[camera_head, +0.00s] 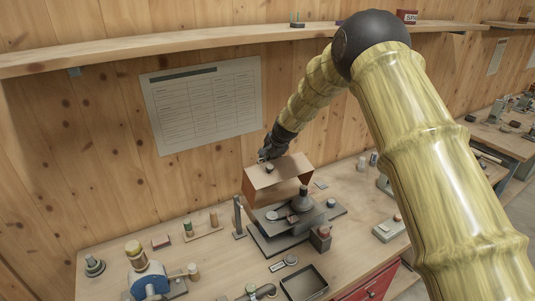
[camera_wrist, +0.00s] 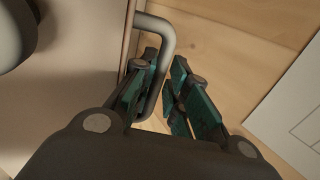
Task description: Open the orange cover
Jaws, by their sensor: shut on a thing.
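The orange cover (camera_head: 290,169) is a box-like lid, tan-orange on top. It sits raised and tilted at the back of a dark machine (camera_head: 285,238), and the machine's parts show below its front edge. In the wrist view the cover's pale surface (camera_wrist: 70,95) fills the left side. A grey bent handle (camera_wrist: 170,32) stands out from its edge. My gripper (camera_head: 264,156) is at the cover's back left corner. In the wrist view its teal-padded fingers (camera_wrist: 160,92) are on either side of the handle, shut on it. The far finger contact is partly hidden.
The wooden wall and a paper chart (camera_head: 205,103) are close behind my gripper. A shelf (camera_head: 200,48) runs above. A blue round device (camera_head: 149,280), an open dark tray (camera_head: 304,283) and several small parts lie on the bench (camera_head: 215,262).

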